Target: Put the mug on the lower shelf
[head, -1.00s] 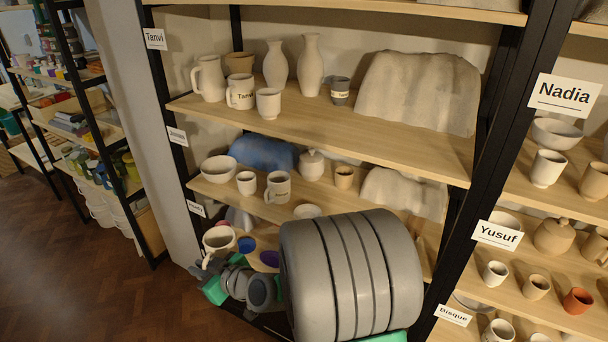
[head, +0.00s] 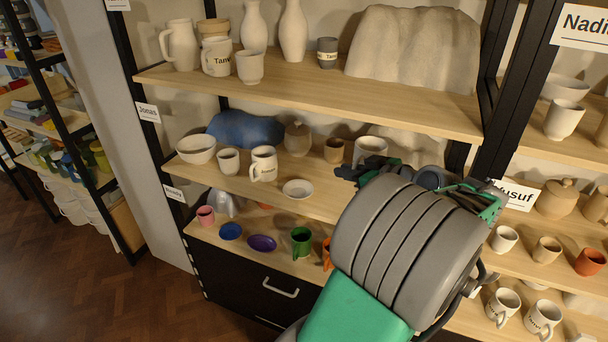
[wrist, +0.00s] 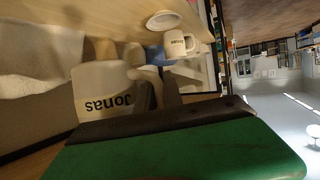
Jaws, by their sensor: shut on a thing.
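A cream mug (head: 371,146) shows behind my gripper at the right part of the middle shelf (head: 335,202). In the wrist view the mug (wrist: 98,82) appears upside down in the picture, lettered "Jonas". My gripper (head: 350,172) is shut on its handle; the dark fingers show there in the wrist view (wrist: 160,92). Whether the mug's base touches the board I cannot tell. A lower shelf (head: 215,246) lies below, above a black drawer front. My arm hides its right part.
The middle shelf also holds a bowl (head: 196,149), another lettered mug (head: 263,164), a small dish (head: 298,189) and a blue lump (head: 245,130). Coloured pots, including a purple bowl (head: 261,243) and green mug (head: 302,242), line the lower shelf. A black post (head: 485,150) stands right.

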